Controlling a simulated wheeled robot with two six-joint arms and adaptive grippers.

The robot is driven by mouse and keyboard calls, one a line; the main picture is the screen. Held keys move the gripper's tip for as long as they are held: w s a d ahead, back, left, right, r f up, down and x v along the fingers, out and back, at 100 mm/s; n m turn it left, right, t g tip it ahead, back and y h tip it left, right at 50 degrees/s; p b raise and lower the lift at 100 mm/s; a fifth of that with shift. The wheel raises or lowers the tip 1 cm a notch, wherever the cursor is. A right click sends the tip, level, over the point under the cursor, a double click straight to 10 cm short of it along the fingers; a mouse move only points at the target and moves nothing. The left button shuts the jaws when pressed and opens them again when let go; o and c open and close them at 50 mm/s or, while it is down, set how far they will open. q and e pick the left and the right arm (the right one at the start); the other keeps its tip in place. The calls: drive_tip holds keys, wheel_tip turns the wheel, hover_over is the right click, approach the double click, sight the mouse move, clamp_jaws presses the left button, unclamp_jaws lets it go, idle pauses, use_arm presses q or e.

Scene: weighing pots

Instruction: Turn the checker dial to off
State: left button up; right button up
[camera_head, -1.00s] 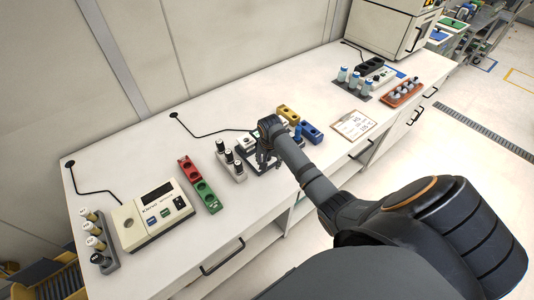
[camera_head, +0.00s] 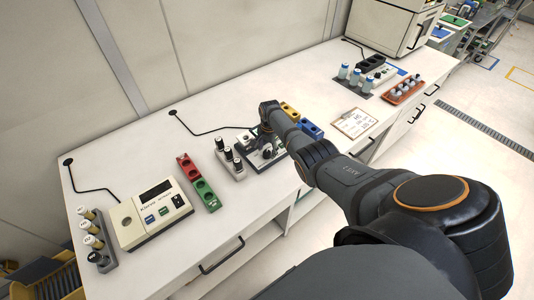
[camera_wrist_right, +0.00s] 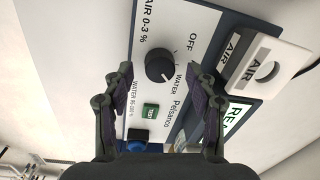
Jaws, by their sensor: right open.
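The checker (camera_head: 252,163) sits on the white bench in the head view, partly hidden behind my right gripper. In the right wrist view, its white panel (camera_wrist_right: 150,103) carries a round black dial (camera_wrist_right: 159,65), with labels reading OFF, WATER and AIR 0-3 %. A pale pointer mark on the dial seems to face the WATER side rather than OFF. My right gripper (camera_wrist_right: 160,82) is open, its two fingers apart on either side of the panel, with the dial between and just beyond the tips. It also shows small over the checker in the head view (camera_head: 266,140). My left gripper is out of view.
A green button (camera_wrist_right: 151,110) and a blue part (camera_wrist_right: 137,143) lie near the dial. Black-capped bottles (camera_head: 228,157) stand left of the checker; yellow and blue holders (camera_head: 312,129) stand right. A meter (camera_head: 150,213) is farther left. The front bench edge is clear.

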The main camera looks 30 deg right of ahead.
drive_tip(key=shift+f, duration=0.8)
drive_tip(key=c, duration=1.1)
drive_tip(key=shift+c, duration=0.2)
